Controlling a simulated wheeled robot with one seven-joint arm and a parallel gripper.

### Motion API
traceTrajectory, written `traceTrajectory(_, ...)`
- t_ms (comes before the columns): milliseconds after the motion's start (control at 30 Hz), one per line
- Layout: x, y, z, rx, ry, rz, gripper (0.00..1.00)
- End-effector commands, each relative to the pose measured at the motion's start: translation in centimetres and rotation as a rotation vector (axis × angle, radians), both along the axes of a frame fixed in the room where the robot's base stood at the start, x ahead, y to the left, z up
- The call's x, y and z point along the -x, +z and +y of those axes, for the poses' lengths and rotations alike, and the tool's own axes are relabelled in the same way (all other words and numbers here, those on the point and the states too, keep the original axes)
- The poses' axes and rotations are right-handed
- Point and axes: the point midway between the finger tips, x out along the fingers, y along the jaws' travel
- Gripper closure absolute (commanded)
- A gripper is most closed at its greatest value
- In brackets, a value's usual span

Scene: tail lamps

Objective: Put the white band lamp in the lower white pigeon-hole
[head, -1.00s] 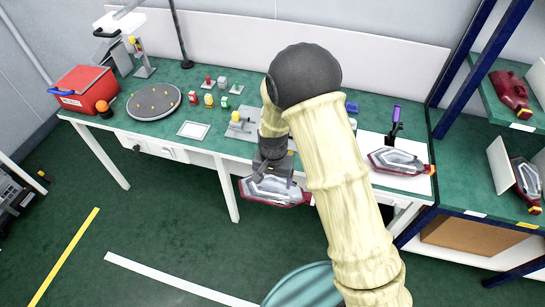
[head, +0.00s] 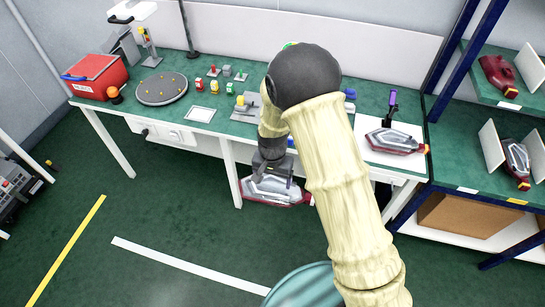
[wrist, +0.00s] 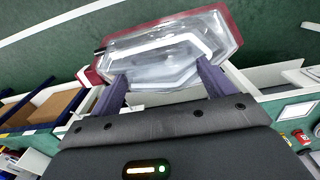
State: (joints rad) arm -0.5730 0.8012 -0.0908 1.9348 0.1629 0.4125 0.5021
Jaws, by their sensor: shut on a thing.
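My gripper (head: 272,172) is shut on a lamp (head: 277,190) with a clear face and dark red edge. It hangs in front of the bench edge, over the floor. In the wrist view the two purple fingers hold the lamp (wrist: 165,50), and a white band shows across its clear face. The lower shelf (head: 465,150) at right has a bare bay with a white label (head: 467,190) on its front edge. A white divider (head: 491,146) stands right of that bay. Beyond it a lamp (head: 517,160) lies behind a yellow label (head: 516,201).
The upper shelf (head: 480,55) holds a red lamp (head: 497,76) behind a white label. A blue post (head: 455,45) stands at the rack's left. Another lamp (head: 395,141) lies on a white sheet on the bench. A red box (head: 98,77) stands far left. Floor in front is mostly clear.

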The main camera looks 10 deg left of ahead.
Motion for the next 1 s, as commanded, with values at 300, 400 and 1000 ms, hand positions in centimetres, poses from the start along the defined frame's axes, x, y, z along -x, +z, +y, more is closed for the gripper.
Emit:
traceTrajectory(300, -1.0, -0.9, -2.6, 0.004, 0.010, 0.000, 0.51)
traceTrajectory(400, -1.4, -1.4, -3.9, 0.004, 0.019, -0.001, 0.51)
traceTrajectory(1000, -3.0, -7.0, -19.9, 0.004, 0.115, 0.003, 0.51)
